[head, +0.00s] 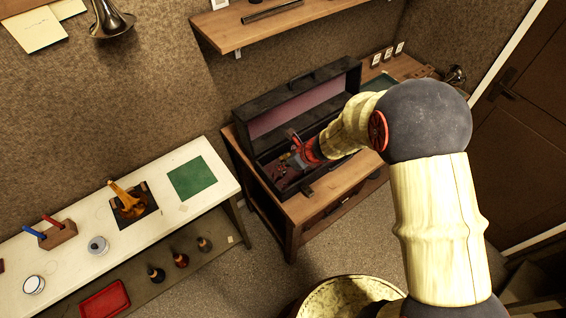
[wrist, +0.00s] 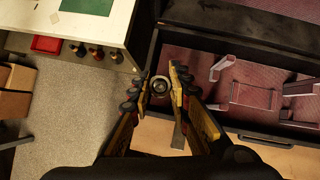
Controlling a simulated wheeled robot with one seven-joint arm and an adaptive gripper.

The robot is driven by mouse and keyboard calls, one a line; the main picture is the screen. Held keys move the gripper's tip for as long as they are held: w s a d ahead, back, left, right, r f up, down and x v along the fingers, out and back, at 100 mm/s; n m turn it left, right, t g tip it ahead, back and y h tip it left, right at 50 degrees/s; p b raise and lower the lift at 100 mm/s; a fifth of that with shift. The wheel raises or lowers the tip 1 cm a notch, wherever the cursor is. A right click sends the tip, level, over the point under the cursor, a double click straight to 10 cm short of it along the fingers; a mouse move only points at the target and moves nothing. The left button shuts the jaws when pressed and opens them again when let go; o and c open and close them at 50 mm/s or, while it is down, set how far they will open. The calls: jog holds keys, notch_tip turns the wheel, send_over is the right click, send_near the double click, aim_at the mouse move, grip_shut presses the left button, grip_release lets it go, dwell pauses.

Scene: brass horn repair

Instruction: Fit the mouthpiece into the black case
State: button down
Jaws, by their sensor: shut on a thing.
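The black case (head: 296,86) stands open on a wooden bench in the head view, its lid raised at the back. In the wrist view its dark rim (wrist: 245,131) and reddish lining with raised holders (wrist: 250,95) lie to the right. My gripper (wrist: 160,86) is shut on the mouthpiece (wrist: 159,87), a small dark round piece seen end-on between the fingertips. They appear over the left end of the case; the height above the lining cannot be told. In the head view my gripper (head: 300,152) is at the case opening, and the mouthpiece is too small to make out.
The white table (head: 77,232) at left bears a green mat (head: 191,178), a brass part on a black pad (head: 128,203) and a wooden tool block (head: 57,235). A wooden shelf (head: 265,27) hangs above the case. Floor is clear between table and bench.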

aim_at(284, 172)
notch_tip(284, 172, down, 6)
jog(key=b, duration=0.5)
jog(key=shift+r+b, duration=0.15)
jog(key=shift+b, duration=0.25)
jog(key=shift+f+b, duration=1.7)
jog(key=shift+b, duration=0.3)
dwell(1.5)
jog(key=c, duration=1.6)
grip_release()
jog(key=v, duration=1.2)
jog(key=shift+s+d, duration=0.1)
